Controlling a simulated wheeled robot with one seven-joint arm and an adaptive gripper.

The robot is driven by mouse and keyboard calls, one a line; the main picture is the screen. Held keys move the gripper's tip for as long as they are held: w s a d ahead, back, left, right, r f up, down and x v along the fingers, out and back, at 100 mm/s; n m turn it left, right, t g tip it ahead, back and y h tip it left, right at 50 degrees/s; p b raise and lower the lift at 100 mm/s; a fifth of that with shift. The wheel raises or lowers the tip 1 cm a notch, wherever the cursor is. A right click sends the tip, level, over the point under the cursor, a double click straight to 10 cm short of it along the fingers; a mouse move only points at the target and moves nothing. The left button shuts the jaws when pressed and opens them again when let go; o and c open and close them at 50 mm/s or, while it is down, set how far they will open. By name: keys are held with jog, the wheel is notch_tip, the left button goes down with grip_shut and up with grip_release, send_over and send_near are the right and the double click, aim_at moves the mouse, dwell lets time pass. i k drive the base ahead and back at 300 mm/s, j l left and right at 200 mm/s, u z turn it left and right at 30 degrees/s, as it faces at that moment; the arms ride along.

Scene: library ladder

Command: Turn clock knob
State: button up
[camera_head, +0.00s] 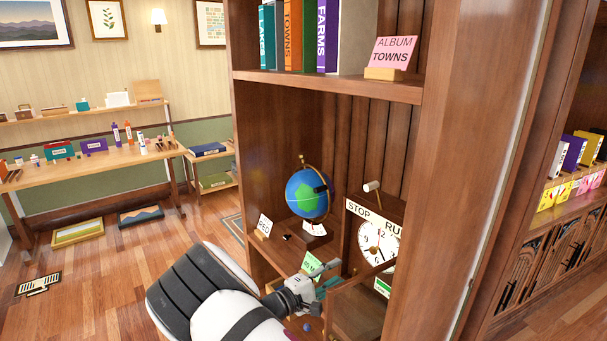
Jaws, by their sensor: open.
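A clock (377,243) with a white round face and a brown case stands in the shelf's lower compartment, at the right. A white strip reading "STOP" and "RU…" (371,215) runs across its top; the strip's right end is cut off from view by the shelf's side. A pale, short cylindrical piece (373,186), which looks like a knob, stands just above the strip. My gripper (329,278) is open at the lower left of the clock, apart from the knob and below it. Whether its fingers touch anything is unclear.
A globe (308,193) stands left of the clock, with a "RED" card (264,226) beside it. A green card (313,264) lies close to my gripper. The shelf's side wall (465,150) bounds the right.

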aim_at(373, 250)
jog(key=k+j, duration=0.2)
jog(key=j, duration=0.2)
jog(key=k+j, duration=0.15)
jog(key=j, duration=0.2)
jog(key=k+j, duration=0.2)
jog(key=j, duration=0.2)
